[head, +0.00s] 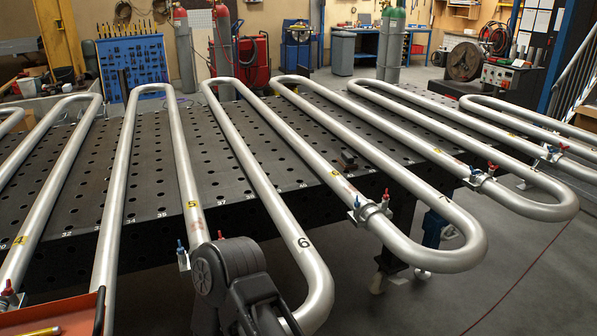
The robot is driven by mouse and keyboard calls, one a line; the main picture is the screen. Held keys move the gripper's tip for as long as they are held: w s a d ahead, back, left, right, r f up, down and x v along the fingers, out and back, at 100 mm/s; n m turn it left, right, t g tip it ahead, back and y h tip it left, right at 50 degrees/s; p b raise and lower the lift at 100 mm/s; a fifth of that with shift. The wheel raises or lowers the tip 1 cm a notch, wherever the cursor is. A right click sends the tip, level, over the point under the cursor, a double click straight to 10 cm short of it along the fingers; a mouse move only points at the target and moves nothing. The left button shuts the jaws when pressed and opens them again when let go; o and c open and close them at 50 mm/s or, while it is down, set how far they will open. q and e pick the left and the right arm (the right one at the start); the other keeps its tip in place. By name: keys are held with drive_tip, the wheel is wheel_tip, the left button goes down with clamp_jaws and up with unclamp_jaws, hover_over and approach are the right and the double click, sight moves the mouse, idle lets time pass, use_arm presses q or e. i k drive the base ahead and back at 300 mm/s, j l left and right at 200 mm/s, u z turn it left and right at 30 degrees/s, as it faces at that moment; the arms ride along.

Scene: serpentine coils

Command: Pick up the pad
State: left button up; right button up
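A small dark block (348,160) lies on the black perforated table between two pipe runs, right of the middle of the view. It may be the pad, but it is too small to tell. No other thing is clearly recognisable as a pad. A dark grey jointed part of one of my arms stands at the bottom, left of the middle, and hides part of the pipe behind it. Neither of my grippers shows in the head view.
A long silver serpentine pipe (262,190) covers the perforated table (150,180), its bends overhanging the front edge. Small clamps with red and blue handles (371,209) hold it. An orange tray (60,316) with a yellow item is at the lower left.

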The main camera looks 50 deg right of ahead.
sight(347, 162)
drive_tip(key=k+l+z, duration=0.1)
drive_tip(key=z, duration=1.9)
drive_tip(key=i+l, duration=0.05)
